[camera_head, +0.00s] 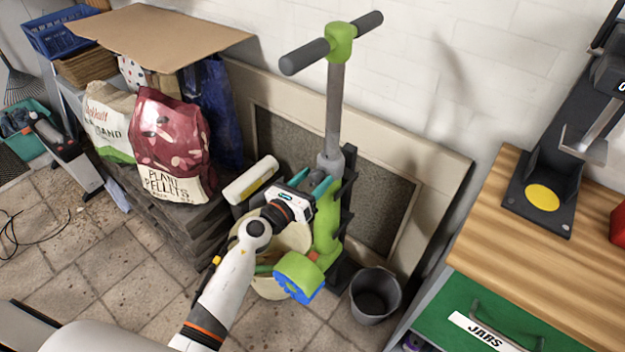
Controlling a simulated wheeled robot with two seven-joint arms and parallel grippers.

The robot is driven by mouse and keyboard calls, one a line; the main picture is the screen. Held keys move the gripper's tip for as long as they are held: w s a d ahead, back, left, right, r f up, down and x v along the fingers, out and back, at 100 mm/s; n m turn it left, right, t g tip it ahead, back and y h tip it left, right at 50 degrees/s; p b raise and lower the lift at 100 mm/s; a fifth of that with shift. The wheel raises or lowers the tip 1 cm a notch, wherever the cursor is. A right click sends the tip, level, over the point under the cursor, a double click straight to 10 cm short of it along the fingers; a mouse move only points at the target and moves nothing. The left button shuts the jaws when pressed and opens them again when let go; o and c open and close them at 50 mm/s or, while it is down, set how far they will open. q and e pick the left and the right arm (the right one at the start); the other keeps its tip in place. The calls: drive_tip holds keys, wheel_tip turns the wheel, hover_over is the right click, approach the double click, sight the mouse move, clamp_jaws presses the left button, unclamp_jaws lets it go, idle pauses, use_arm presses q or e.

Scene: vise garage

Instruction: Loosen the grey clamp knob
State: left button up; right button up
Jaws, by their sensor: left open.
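A green scooter-like stand (326,222) with a grey post (335,105) and a T-shaped handlebar (340,42) stands upright against the back wall. A grey collar (330,162) grips the post's lower part. My left gripper (311,181) is at the left side of this collar, its teal fingers apart. A small dark grey part, which looks like the clamp knob (313,179), shows between the fingers. It is mostly hidden, and I cannot tell whether the fingers touch it. My right gripper is out of view.
A dark bucket (375,296) stands right of the stand's blue-green base. A wooden-topped workbench (520,225) is at right. A pellet bag (168,145) and a cardboard sheet (160,36) are at left. A framed panel (400,205) leans behind the stand.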

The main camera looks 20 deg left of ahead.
use_arm(q)
drive_tip(key=shift+c, duration=0.3)
drive_tip(key=c, duration=0.9)
